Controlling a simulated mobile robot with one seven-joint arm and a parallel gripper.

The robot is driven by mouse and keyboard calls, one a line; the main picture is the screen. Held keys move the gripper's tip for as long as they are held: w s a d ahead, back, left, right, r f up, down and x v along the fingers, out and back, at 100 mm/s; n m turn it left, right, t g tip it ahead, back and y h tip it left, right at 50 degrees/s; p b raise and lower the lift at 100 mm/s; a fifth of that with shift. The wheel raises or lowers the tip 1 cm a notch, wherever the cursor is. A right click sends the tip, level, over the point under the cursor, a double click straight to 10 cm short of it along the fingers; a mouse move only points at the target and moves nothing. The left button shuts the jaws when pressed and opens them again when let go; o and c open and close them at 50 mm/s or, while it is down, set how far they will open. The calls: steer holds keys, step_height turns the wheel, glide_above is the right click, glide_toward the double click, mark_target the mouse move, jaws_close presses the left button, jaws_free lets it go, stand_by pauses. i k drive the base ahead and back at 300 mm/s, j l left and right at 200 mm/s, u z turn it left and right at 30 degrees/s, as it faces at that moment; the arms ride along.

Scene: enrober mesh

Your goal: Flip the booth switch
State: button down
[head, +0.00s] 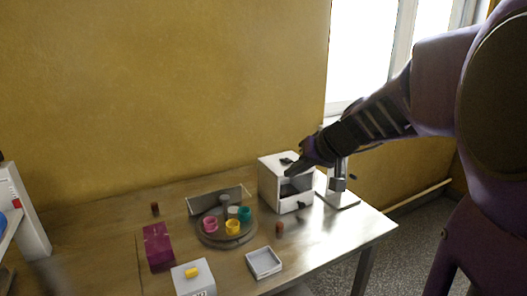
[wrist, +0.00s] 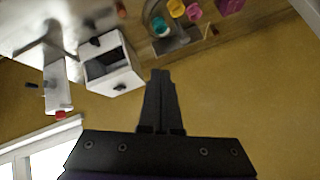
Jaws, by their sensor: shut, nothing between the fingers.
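The booth (head: 268,187) is a white box with a dark open front, at the right part of the table. In the wrist view the booth (wrist: 125,76) is left of my fingers. A small black part (head: 287,161) lies on its top, and a black knob-like part (head: 301,205) is low at its front; the knob also shows in the wrist view (wrist: 95,41). I cannot tell for sure which is the switch. In the wrist view my gripper (wrist: 160,73) is shut and empty, apart from the booth.
A white stand with a metal column (head: 340,185) is close right of the booth. A round grey tray (head: 212,240) with coloured cups is to the left. A shallow white tray (head: 264,263), a magenta box (head: 158,247) and a white box with a yellow knob (head: 193,280) are nearer.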

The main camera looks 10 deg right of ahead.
mark_target(285, 160)
steer(key=i+l+u, duration=0.15)
steer(key=l, duration=0.2)
steer(key=i+l+u, duration=0.15)
steer(key=l, duration=0.25)
steer(key=l+u, duration=0.15)
steer(key=l, duration=0.25)
steer(key=i+l+u, duration=0.15)
steer(key=l, duration=0.25)
